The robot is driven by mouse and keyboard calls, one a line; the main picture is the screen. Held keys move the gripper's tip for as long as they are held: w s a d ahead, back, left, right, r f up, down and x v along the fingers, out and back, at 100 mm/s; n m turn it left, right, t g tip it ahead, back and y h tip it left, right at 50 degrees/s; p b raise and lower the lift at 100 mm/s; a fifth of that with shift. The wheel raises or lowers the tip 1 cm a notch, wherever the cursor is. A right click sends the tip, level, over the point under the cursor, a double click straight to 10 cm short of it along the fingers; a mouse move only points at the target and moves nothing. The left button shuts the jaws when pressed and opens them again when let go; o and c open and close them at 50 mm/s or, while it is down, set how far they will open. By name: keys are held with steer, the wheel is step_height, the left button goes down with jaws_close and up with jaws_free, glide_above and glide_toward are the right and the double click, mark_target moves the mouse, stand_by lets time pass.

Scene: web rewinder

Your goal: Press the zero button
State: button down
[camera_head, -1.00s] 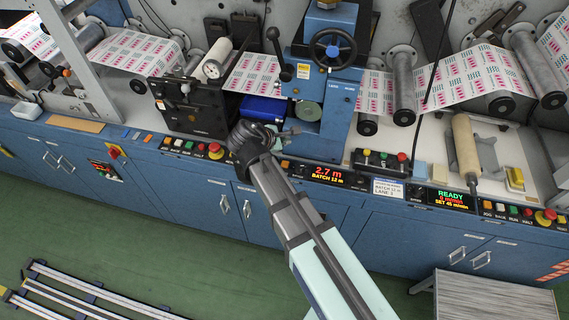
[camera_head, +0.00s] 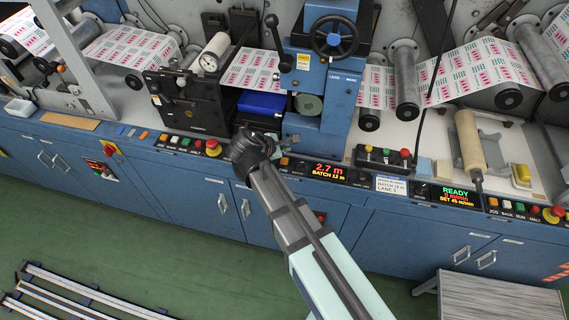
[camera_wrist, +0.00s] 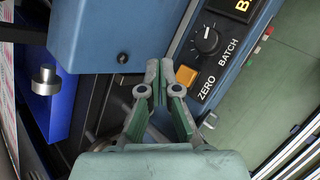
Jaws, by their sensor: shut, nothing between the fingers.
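The zero button is an orange square button (camera_wrist: 187,76) beside the printed word ZERO in the wrist view. In the head view it shows as a small orange spot (camera_head: 284,162) at the left end of the counter panel. My gripper (camera_wrist: 160,66) is shut and empty, with its green-padded fingers together. In the wrist view its fingertips appear just left of the button, slightly above it in the picture. A gap shows between them and the button; their height above the panel is unclear. In the head view my wrist hides most of the fingers.
A black BATCH knob (camera_wrist: 206,40) sits close to the button. The counter display (camera_head: 325,171) reads 2.7 m. A red emergency stop (camera_head: 213,147) lies left of my wrist. The blue machine housing (camera_wrist: 110,35) rises left of my fingers.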

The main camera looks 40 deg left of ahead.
mark_target(284, 162)
steer(key=shift+f+b, duration=0.5)
steer(key=shift+f, duration=1.05)
steer(key=shift+f, duration=0.1)
steer(key=shift+f, duration=0.35)
